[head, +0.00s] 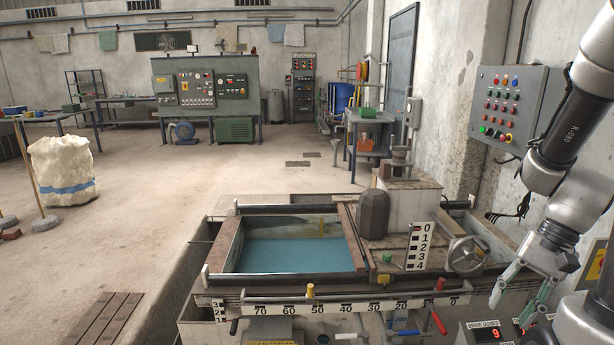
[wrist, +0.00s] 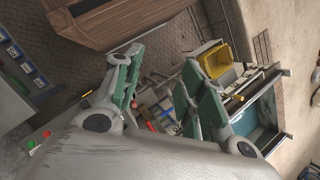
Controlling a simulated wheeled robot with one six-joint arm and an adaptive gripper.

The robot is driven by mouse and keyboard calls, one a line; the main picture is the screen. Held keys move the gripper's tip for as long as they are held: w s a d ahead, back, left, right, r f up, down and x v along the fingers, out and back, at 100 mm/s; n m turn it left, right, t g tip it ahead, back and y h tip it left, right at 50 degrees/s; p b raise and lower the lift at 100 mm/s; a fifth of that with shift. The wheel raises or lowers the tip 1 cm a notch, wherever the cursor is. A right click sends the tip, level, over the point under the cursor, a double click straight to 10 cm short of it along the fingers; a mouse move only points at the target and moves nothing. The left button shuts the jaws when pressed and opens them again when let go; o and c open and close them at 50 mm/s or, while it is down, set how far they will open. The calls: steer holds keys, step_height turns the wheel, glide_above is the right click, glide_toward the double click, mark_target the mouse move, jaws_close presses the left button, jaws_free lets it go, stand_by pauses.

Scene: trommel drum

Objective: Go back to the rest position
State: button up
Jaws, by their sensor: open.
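My gripper (head: 511,306) is at the lower right of the head view, pointing down beside the machine's front right corner. Its two grey fingers with green pads are spread apart with nothing between them. In the wrist view my gripper (wrist: 163,78) also shows open and empty, with the machine's parts out beyond the fingers. My arm comes down from the upper right of the head view. No marker for the rest position shows.
The machine has a tank of blue liquid (head: 292,255), a handwheel (head: 466,254), a numbered front rail (head: 345,304) and coloured levers close left of my gripper. A red digital display (head: 489,333) is just below. A button panel (head: 508,108) hangs on the wall. Open floor lies left.

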step_height(320, 180, up, 17)
steer(key=s+a+n+t+h, duration=0.2)
steer(key=n+t+h, duration=0.3)
steer(key=n, duration=0.3)
steer(key=shift+s+a+f+t, duration=0.15)
steer(key=shift+s+a+t, duration=0.15)
steer(key=shift+t, duration=0.3)
